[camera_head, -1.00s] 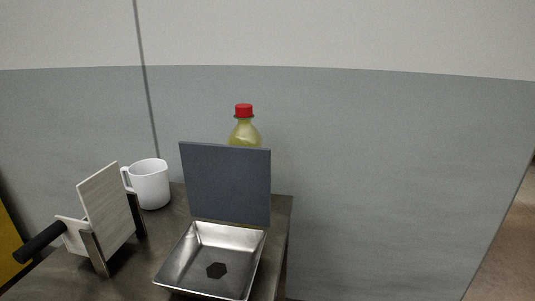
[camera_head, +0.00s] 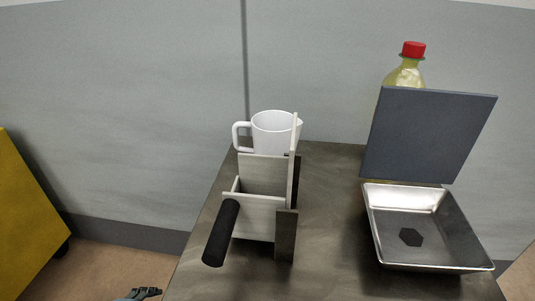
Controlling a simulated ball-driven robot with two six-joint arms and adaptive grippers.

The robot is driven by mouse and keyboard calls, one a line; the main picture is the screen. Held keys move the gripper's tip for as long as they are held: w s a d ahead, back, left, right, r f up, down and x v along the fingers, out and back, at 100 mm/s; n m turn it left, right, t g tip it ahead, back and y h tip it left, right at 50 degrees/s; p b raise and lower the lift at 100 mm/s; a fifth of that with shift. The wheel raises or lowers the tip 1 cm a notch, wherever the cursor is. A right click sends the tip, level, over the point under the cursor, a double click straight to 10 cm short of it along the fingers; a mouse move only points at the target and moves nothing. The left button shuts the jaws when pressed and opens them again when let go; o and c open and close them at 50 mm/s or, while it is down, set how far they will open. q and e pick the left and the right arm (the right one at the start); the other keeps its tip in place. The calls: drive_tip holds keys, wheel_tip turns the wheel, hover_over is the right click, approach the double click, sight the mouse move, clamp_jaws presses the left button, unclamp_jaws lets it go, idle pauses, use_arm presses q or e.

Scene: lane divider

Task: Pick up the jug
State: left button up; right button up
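The white jug (camera_head: 273,133) stands at the back of the dark table, with its handle on the left side. Its lower part is hidden behind a pale wooden holder (camera_head: 254,216). Only a small dark tip of my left gripper (camera_head: 146,293) shows at the bottom edge, left of the table and well away from the jug. I cannot tell whether it is open or shut. My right gripper is out of view.
A black handle (camera_head: 221,233) sticks out toward me from the holder, in front of the jug. A metal tray (camera_head: 452,268), a dark upright panel (camera_head: 428,135) and a red-capped bottle (camera_head: 407,72) stand at right. Bare table (camera_head: 328,205) lies between. A yellow object (camera_head: 28,210) stands at left.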

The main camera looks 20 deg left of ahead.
use_arm(q)
drive_tip(key=w+a+r+m+t+b, duration=0.1)
drive_tip(key=w+r+m+t, duration=0.2)
drive_tip(key=w+r+m, duration=0.4)
drive_tip(key=m+t+h+b, duration=0.4)
drive_tip(key=m+t+h, duration=0.25)
drive_tip(key=m, duration=1.25)
approach(237, 144)
drive_tip(key=shift+g+h, duration=0.45)
drive_tip(key=w+p, duration=0.1)
drive_tip(key=w+r, duration=0.1)
drive_tip(key=w, duration=0.1)
drive_tip(key=w+r+p, duration=0.1)
drive_tip(key=shift+w+d+p, duration=0.25)
drive_tip(key=shift+w+p, duration=0.05)
drive_tip(key=shift+p, duration=0.05)
drive_tip(key=p+x, duration=0.1)
drive_tip(key=x, duration=0.4)
drive_tip(key=shift+w+a, duration=0.1)
drive_tip(key=shift+w+f, duration=0.1)
drive_tip(key=shift+w, duration=0.25)
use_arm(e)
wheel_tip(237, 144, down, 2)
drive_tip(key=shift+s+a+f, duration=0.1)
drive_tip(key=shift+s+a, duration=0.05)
